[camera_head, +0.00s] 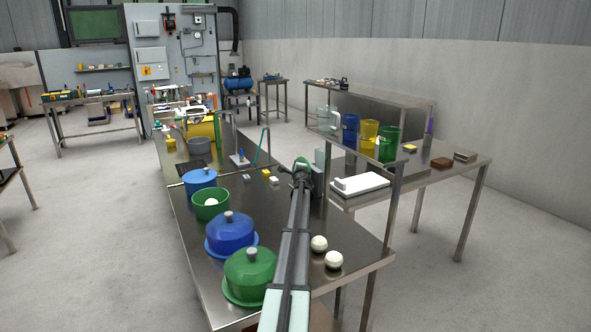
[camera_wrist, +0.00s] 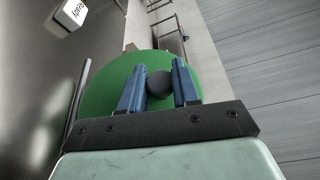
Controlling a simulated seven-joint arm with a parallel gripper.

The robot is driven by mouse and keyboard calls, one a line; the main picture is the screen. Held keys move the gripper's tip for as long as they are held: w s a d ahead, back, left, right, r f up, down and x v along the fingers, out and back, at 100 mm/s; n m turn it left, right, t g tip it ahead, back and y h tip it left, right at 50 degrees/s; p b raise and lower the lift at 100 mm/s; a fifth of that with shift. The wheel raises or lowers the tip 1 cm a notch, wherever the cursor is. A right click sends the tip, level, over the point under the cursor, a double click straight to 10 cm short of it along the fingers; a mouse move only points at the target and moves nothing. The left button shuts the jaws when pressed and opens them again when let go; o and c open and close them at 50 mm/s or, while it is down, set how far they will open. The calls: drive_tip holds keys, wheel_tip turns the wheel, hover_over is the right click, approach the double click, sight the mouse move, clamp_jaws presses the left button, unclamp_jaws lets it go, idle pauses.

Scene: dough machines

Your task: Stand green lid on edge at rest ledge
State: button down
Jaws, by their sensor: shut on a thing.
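My gripper (camera_wrist: 158,82) is shut on the dark round knob (camera_wrist: 160,85) of the green lid (camera_wrist: 105,92); the blue fingers sit on both sides of the knob. In the head view the lid (camera_head: 303,163) shows as a small green piece at the far end of my arm, near the right edge of the long steel table, and looks steeply tilted. My arm hides much of it. In the wrist view a thin metal bar (camera_wrist: 76,100) runs beside the lid's left rim. I cannot tell whether they touch, nor clearly pick out the rest ledge.
The steel table (camera_head: 230,165) holds a green-lidded pot (camera_head: 250,275), a blue-lidded pot (camera_head: 231,235), a green bowl (camera_head: 210,210) and two white balls (camera_head: 319,243). A white block (camera_wrist: 71,14) lies near the lid. A shelf with coloured cups (camera_head: 368,134) stands to the right.

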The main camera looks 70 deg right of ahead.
drive_tip(key=shift+s+d+m, duration=0.3)
drive_tip(key=shift+d, duration=0.05)
drive_tip(key=c, duration=0.7)
unclamp_jaws()
drive_tip(key=shift+c, duration=0.2)
drive_tip(key=shift+o, duration=0.4)
drive_tip(key=o, duration=0.3)
drive_tip(key=shift+a, duration=0.1)
drive_tip(key=v, duration=1.3)
drive_tip(key=shift+s+a+r, duration=0.2)
drive_tip(key=shift+a+r, duration=0.1)
